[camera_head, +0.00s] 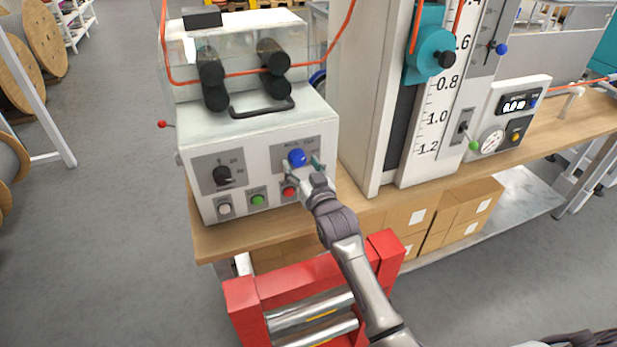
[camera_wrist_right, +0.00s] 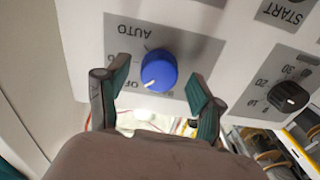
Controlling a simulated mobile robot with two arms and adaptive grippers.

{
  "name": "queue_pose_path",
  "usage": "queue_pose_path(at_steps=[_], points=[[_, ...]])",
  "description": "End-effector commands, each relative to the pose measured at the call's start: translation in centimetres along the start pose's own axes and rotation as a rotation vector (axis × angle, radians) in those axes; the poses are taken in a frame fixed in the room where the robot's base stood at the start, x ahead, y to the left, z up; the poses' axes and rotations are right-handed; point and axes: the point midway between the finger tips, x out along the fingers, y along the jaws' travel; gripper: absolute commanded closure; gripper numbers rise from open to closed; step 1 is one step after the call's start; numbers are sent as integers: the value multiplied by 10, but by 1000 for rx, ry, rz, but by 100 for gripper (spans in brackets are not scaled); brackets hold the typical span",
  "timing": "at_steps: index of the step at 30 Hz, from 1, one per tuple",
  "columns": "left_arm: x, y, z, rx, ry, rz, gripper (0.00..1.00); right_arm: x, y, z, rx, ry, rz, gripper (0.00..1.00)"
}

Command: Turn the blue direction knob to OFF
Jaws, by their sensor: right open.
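The blue direction knob (camera_head: 297,158) is on a grey plate on the front of the white control box (camera_head: 257,136). In the right wrist view, the knob (camera_wrist_right: 160,69) has a white pointer mark aimed down and left, near partly hidden "OF" lettering; "AUTO" stands above left. My right gripper (camera_head: 303,167) is open at the knob. In the wrist view its teal-padded fingers (camera_wrist_right: 158,85) stand on either side of the knob, with gaps visible on both sides. My left gripper is not in view.
A black dial (camera_head: 222,175), a white button (camera_head: 224,209), a green button (camera_head: 258,200) and a red button (camera_head: 289,193) share the panel. A red frame (camera_head: 243,306) stands before the wooden bench (camera_head: 228,242). A tall scale column (camera_head: 430,120) rises right of the box.

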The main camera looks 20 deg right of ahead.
Motion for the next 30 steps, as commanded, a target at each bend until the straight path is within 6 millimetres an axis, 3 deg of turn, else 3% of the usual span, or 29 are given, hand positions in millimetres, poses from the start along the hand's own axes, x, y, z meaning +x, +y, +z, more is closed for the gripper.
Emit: queue_pose_path(at_steps=[9, 15, 21, 30], points=[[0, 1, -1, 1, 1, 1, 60, -66, 0, 2, -1, -4, 0, 33], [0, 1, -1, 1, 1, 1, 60, -99, 0, 1, 0, -3, 0, 33], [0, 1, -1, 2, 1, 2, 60, -111, 0, 0, 0, -2, 0, 33], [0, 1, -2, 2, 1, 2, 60, -112, 0, 0, 0, -1, 0, 33]])
